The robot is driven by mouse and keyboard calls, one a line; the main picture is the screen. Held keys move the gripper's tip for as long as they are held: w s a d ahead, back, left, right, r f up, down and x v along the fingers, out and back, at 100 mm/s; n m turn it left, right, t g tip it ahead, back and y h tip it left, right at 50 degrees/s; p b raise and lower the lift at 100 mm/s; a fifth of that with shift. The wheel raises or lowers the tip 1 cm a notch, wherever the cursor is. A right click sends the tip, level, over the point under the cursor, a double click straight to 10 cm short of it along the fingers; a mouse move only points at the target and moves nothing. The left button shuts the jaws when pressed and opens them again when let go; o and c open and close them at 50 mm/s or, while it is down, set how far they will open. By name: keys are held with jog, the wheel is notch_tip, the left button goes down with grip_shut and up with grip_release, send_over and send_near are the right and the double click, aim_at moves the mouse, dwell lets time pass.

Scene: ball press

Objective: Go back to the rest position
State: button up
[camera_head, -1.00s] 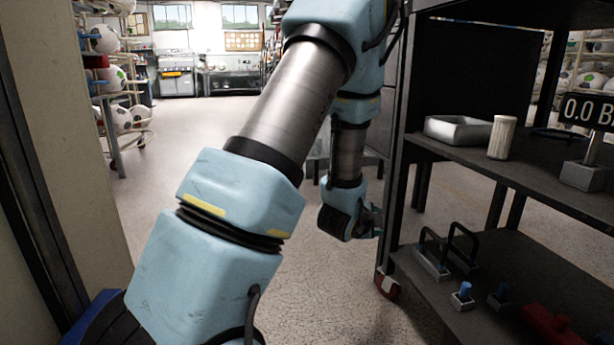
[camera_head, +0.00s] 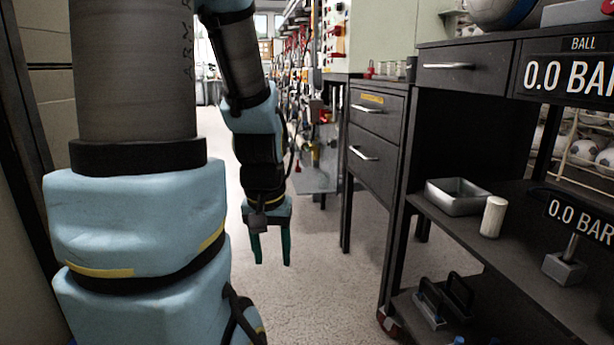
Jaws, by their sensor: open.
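My gripper (camera_head: 272,258) hangs at the end of my light blue arm, left of the middle of the view. Its two dark green fingers point down and stand apart, with nothing between them. It is in free air over the pale floor (camera_head: 310,290), left of the dark workbench and apart from it. My upper arm fills the left side of the view and hides what is behind it.
A dark workbench (camera_head: 420,150) with drawers and shelves stands at right. A drawer cabinet (camera_head: 372,135) stands behind. Floor between is clear.

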notch_tip(320, 180, up, 33)
jog(key=p, duration=3.1)
jog(key=shift+p, duration=0.3)
